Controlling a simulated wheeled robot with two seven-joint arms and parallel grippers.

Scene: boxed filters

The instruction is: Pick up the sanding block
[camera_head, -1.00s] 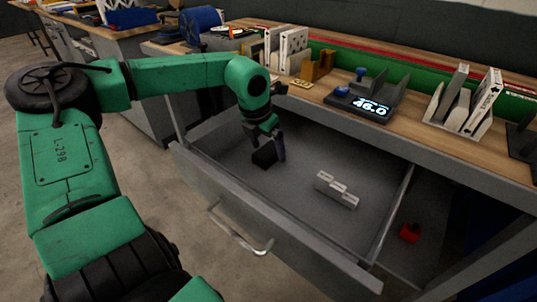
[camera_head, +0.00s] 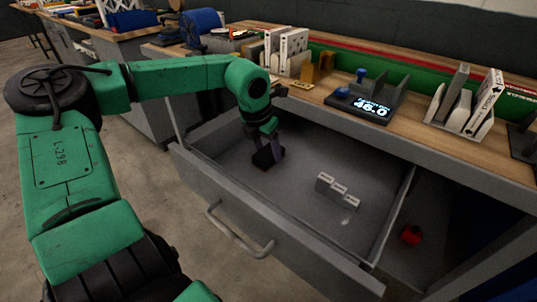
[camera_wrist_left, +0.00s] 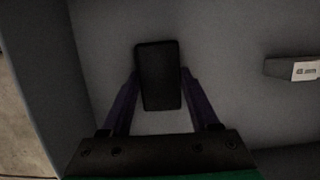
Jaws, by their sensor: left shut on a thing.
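The sanding block appears to be the small black block (camera_head: 264,160) in the left part of the open grey drawer (camera_head: 225,188). In the left wrist view the block (camera_wrist_left: 158,75) is a dark rounded rectangle between the two fingers. My left gripper (camera_head: 270,149) reaches down into the drawer and is shut on the block; its fingers (camera_wrist_left: 159,88) are against the block's two sides. The block is at or very near the drawer floor; I cannot tell whether it touches. My right gripper is not in view.
A pale stepped object (camera_head: 338,191) lies in the drawer to the right. The drawer's front wall with its handle (camera_head: 238,238) stands nearest me. The workbench (camera_head: 420,135) above holds a scale (camera_head: 361,105) and boxes (camera_head: 294,50). A red object (camera_head: 411,235) sits right of the drawer.

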